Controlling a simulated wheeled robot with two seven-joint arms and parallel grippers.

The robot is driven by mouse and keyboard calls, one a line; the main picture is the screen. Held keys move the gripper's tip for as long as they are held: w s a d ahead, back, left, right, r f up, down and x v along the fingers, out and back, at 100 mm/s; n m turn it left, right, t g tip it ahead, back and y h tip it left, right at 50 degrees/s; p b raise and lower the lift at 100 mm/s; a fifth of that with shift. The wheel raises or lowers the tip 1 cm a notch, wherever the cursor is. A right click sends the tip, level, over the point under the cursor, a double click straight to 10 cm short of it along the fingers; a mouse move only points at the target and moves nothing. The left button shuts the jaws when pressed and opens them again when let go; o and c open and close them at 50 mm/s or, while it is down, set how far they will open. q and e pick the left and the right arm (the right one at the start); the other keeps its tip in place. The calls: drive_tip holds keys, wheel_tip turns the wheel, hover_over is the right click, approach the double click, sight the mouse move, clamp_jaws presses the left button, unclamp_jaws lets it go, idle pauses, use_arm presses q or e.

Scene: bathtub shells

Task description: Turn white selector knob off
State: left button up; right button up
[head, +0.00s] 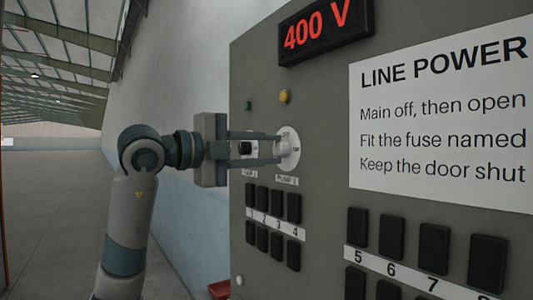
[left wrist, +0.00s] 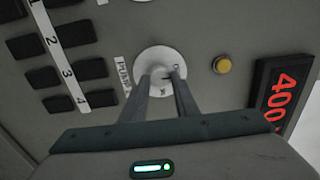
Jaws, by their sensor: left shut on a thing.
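The white selector knob (head: 290,148) is a round white disc on the grey panel, above a label that reads like "PUMP 1". It also shows in the left wrist view (left wrist: 158,56). My left gripper (head: 279,149) reaches the knob from the left, and its two fingers are shut on the knob's handle. In the left wrist view the fingertips (left wrist: 161,76) meet at the middle of the disc and hide most of the handle. The handle's exact angle is hard to tell. My right gripper is not in view.
A yellow lamp (head: 284,96) and a small green one sit above the knob. A black knob (head: 246,148) is just left of it, behind my fingers. Rows of black switches (head: 271,203) lie below. A red 400 V display (head: 325,30) and a LINE POWER sign (head: 440,120) are at right.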

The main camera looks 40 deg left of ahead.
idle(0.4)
use_arm(q)
drive_tip(key=o, duration=1.1)
drive_tip(key=shift+c, duration=0.2)
drive_tip(key=shift+a, duration=0.1)
drive_tip(key=shift+s, duration=0.15)
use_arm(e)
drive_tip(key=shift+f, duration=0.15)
use_arm(q)
drive_tip(key=shift+s+a+f+b, duration=0.1)
drive_tip(key=shift+s+a+b, duration=0.2)
drive_tip(key=shift+s+b, duration=0.2)
drive_tip(key=b+v, duration=0.4)
drive_tip(key=v, duration=1.2)
drive_tip(key=shift+b, duration=0.35)
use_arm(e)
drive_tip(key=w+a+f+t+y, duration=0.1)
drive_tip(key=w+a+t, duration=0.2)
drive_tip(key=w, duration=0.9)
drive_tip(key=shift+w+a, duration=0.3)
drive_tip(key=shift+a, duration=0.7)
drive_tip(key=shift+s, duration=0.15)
